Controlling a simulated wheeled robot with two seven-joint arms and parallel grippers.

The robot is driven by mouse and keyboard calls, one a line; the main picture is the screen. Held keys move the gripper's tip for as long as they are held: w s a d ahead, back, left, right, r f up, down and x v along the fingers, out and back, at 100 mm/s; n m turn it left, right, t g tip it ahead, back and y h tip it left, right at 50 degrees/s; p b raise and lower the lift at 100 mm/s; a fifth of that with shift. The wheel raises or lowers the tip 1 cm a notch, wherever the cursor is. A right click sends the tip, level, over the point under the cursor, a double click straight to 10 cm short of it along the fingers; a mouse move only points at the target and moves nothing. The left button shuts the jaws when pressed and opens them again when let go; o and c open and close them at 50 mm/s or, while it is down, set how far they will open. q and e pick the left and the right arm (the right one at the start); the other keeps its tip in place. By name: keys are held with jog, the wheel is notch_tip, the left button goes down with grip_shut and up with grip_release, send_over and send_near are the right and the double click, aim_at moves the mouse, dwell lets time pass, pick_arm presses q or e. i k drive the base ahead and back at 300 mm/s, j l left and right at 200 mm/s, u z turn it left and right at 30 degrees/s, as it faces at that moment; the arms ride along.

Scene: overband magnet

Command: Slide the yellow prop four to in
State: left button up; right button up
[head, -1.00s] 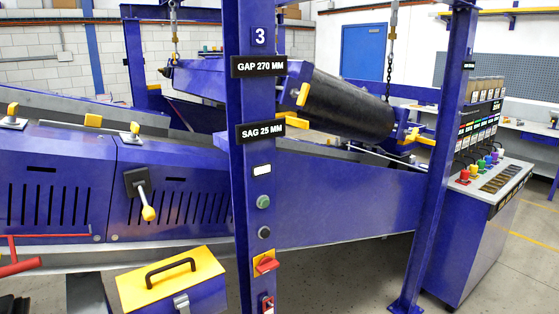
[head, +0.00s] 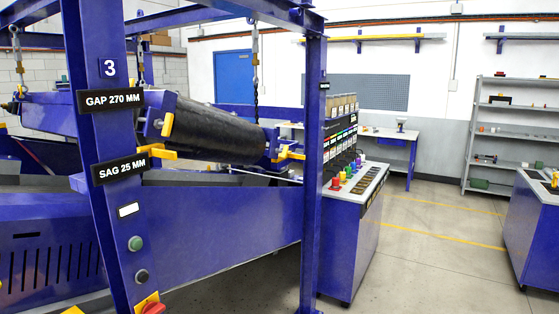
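Several yellow parts that may be props sit around the dark overband drum (head: 215,132). One yellow piece (head: 167,124) stands upright at its near left end, and another yellow piece (head: 158,152) juts out just below it. A further yellow piece (head: 289,154) is at the drum's right end bracket. I cannot tell which of these is prop four, as no number shows on them. Neither of my grippers is in view.
A blue post (head: 108,205) with signs reading 3, GAP 270 MM and SAG 25 MM stands close at left. A second post (head: 313,180) stands before the control console (head: 345,240). Open floor (head: 430,260) lies right of the console, before another blue bench (head: 535,230).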

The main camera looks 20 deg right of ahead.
aim_at(289, 155)
jog(key=i+l, duration=0.25)
jog(key=i+l+u, duration=0.1)
jog(key=i+l, duration=0.15)
jog(key=l, duration=0.15)
jog(key=i+l, duration=0.25)
jog(key=i+l+u, duration=0.15)
jog(key=l, duration=0.35)
jog(key=i+l, duration=0.3)
jog(key=i+l+u, duration=0.1)
jog(key=i+l, duration=0.15)
jog(key=l, duration=0.2)
jog(key=i+l, duration=0.2)
jog(key=l, duration=0.2)
jog(key=i+l+u, duration=0.1)
jog(key=l, duration=0.3)
jog(key=i, duration=0.1)
